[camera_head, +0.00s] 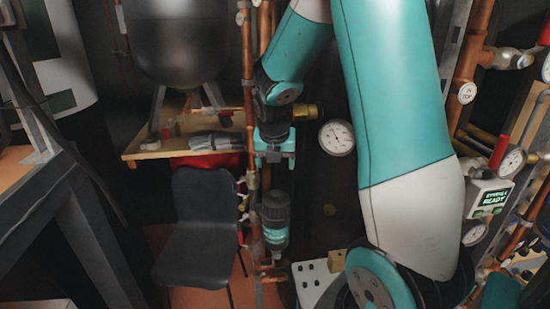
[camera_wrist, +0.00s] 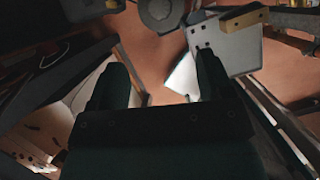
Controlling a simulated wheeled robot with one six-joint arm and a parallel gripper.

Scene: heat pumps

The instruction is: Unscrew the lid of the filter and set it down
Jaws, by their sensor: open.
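The filter (camera_head: 275,237) is a dark upright cylinder with a teal band, fixed among copper pipes in the lower middle of the head view. Its dark lid (camera_head: 274,204) appears to be the top part, and it looks in place. My gripper (camera_head: 274,161) is teal, points down and hangs above the filter, with a gap between them.
A black chair (camera_head: 200,225) stands left of the filter. A wooden shelf (camera_head: 140,150) holds gloves (camera_head: 215,141). A white plate with holes (camera_head: 312,283) lies low right of the filter; it also shows in the wrist view (camera_wrist: 228,52). A gauge (camera_head: 337,138) sits right of my gripper.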

